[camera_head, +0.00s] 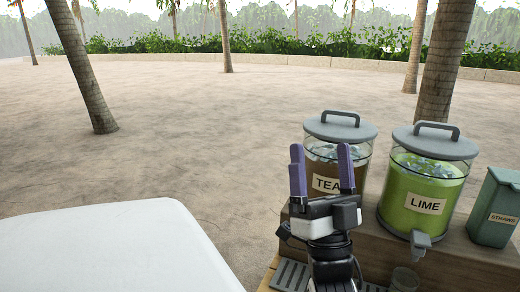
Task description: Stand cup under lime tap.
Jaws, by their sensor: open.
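The lime dispenser (423,190) is a clear jar of green drink with a grey lid and a LIME label. Its grey tap (420,241) sticks out at the bottom front.
The tea dispenser (323,163) is partly hidden behind my gripper. A green straws box (496,207) stands right of the lime dispenser. Both dispensers rest on a wooden riser (455,262). A grey drip grate (290,275) lies at the lower left of it. Sandy ground and palm trunks lie beyond.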

